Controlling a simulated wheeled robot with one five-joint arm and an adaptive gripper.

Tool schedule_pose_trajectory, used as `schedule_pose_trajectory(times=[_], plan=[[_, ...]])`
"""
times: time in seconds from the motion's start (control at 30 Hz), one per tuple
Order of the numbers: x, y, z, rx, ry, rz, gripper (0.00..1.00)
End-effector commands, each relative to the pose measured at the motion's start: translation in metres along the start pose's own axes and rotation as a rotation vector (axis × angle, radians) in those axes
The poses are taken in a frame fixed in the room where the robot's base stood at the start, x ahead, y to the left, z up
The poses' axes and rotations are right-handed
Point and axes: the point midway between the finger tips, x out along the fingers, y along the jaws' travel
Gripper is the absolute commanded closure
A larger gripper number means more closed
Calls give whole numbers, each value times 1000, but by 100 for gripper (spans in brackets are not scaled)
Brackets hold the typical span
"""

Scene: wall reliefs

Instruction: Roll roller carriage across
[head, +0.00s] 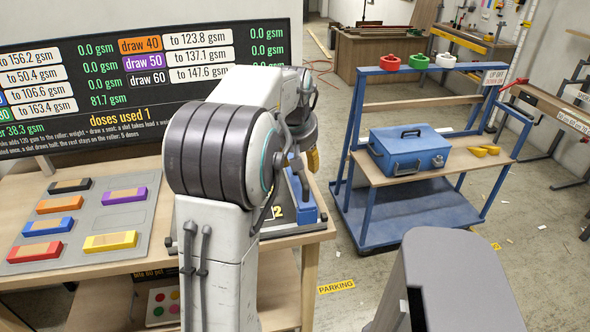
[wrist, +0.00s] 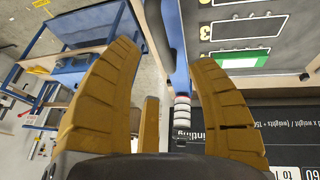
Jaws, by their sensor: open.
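My gripper (wrist: 163,54) is open, its two ochre fingers spread wide in the wrist view. A blue bar (wrist: 178,60) with a dark rounded bar (wrist: 156,25) beside it, seemingly the roller carriage, shows between the fingers. I cannot tell whether it lies at fingertip depth. A stack of pale and dark rings (wrist: 183,118) is below it in the picture. In the head view a blue piece (head: 309,210) stands at the table's right end, mostly hidden behind my arm. An ochre part of my gripper (head: 313,160) shows just above it.
A grey numbered panel with a green-edged white patch (wrist: 245,60) lies beside the blue bar. A tray of coloured blocks (head: 85,222) is on the table's left. A black board (head: 140,90) stands behind. A blue cart (head: 420,215) with a toolbox (head: 410,150) stands right, floor between.

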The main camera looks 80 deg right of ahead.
Motion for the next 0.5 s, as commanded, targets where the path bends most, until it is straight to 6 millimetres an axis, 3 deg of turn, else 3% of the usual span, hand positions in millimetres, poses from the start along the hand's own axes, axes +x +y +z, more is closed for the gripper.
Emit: schedule_pose_trajectory(times=[0.2, 0.5], plan=[[30, -1, 1, 0, -4, -2, 48], [57, 0, 1, 0, -3, -2, 48]])
